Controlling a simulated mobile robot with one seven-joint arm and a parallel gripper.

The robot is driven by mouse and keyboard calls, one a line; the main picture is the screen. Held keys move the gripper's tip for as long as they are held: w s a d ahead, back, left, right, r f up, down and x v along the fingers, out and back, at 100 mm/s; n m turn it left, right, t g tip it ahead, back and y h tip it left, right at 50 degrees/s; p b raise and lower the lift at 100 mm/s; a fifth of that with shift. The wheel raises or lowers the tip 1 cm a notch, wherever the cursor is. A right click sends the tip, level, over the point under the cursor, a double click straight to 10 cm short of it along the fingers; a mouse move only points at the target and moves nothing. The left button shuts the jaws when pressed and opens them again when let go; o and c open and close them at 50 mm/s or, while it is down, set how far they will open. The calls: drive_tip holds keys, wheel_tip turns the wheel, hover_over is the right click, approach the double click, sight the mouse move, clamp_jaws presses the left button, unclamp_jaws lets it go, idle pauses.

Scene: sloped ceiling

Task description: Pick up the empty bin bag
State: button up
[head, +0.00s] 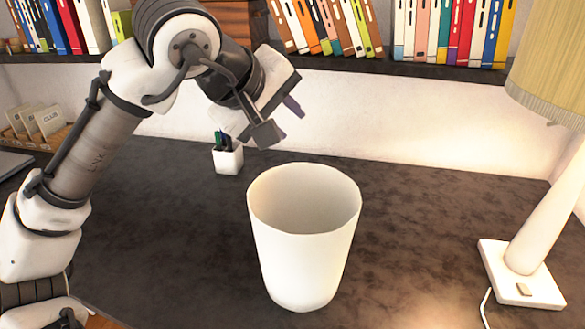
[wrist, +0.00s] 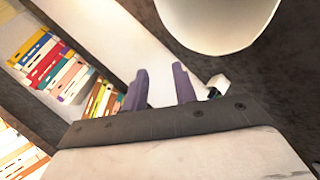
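A white, open-topped, bin-shaped container (head: 303,255) stands upright on the dark desk, and its visible inside looks empty. I see no separate loose bag, and the bottom of its inside is hidden. In the wrist view part of the same white container (wrist: 218,22) shows at the top, beyond the fingers. My gripper (head: 279,119) is above and behind the container's rim, slightly left of its middle, and apart from it. In the wrist view my gripper (wrist: 160,72) has its two purple-grey fingers spread with nothing between them.
A white pen cup (head: 228,159) stands behind the container, to its left. A lamp with a white base (head: 520,275) is on the right, its shade overhanging. A dark shelf (head: 400,68) with books runs along the back. The desk (head: 420,220) between container and lamp is clear.

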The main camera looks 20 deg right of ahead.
wheel_tip(320, 180, down, 2)
drive_tip(key=s+a+f+n+g+y, duration=0.1)
drive_tip(key=s+n+g+y, duration=0.1)
drive_tip(key=y, duration=0.1)
drive_tip(key=n+g+y+p, duration=0.2)
drive_tip(key=g+y, duration=0.1)
drive_tip(key=y, duration=0.2)
hover_over(270, 242)
wheel_tip(270, 242, down, 10)
drive_tip(key=shift+f+p, duration=0.7)
drive_tip(key=shift+f, duration=2.25)
clamp_jaws()
